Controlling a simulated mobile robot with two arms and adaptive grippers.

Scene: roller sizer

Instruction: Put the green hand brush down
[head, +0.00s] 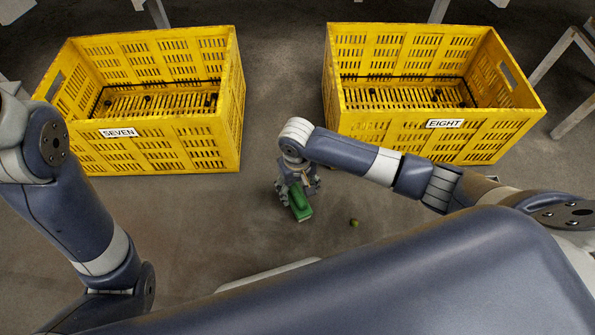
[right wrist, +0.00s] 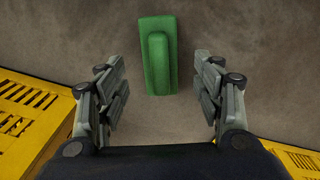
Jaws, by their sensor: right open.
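The green hand brush (head: 301,205) shows in the head view just below my right gripper (head: 297,188), in the gap between the two crates. In the right wrist view the brush (right wrist: 157,55) stands out against the grey floor, ahead of and between the two fingers. My right gripper (right wrist: 160,95) is open, with clear space between each finger and the brush. The wrist view does not show how far the brush is from the fingertips in depth. My left arm enters the head view at the left, but its gripper is out of view.
A yellow crate marked SEVEN (head: 190,150) stands at the left and one marked EIGHT (head: 480,150) at the right. Each holds several small dark items. A small round greenish object (head: 354,223) lies on the floor right of the brush. The floor (head: 225,215) left of the brush is bare.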

